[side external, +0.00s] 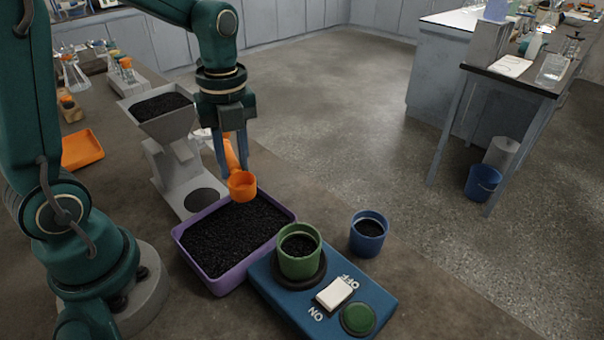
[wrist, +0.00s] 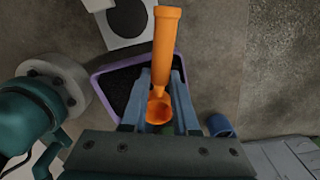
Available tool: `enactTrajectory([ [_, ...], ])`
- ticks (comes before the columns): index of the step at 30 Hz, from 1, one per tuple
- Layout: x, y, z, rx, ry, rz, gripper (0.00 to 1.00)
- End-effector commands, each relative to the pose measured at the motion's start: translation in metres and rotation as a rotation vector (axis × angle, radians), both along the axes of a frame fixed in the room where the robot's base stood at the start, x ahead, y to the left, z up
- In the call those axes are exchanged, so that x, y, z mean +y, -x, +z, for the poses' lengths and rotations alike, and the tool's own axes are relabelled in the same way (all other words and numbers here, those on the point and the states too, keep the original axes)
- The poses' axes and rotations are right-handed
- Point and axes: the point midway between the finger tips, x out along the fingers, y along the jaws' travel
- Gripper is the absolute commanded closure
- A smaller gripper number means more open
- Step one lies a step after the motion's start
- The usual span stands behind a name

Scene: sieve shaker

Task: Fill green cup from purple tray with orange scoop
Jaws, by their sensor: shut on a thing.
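My gripper (side external: 232,172) is shut on the handle of the orange scoop (side external: 242,187). The scoop hangs above the far side of the purple tray (side external: 222,283), which holds black granules. In the wrist view, the scoop (wrist: 165,45) lies between my gripper's fingers (wrist: 157,110). The inside of its bowl looks orange, with no clear black load visible. The green cup (side external: 299,265) stands upright on the blue shaker base, right of the tray, with black granules inside. In the wrist view, the purple tray (wrist: 97,84) is partly hidden by the fingers and scoop.
The blue shaker base (side external: 282,310) has a white ON/OFF switch (side external: 337,293) and a green button (side external: 358,319). A blue cup (side external: 368,238) with black granules stands beside it. A grey hopper (side external: 160,120) stands behind the tray. An orange tray (side external: 82,149) lies at left.

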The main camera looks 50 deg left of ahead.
Motion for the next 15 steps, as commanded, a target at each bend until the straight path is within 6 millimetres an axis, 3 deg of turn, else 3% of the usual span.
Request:
enactTrajectory([
  [3,-0.009,0.018,0.002,-0.004,-0.002,-0.169,1.0],
  [6,-0.014,0.026,0.005,-0.012,-0.004,-0.186,1.0],
  [15,-0.019,0.027,0.011,-0.065,-0.087,-0.207,1.0],
])
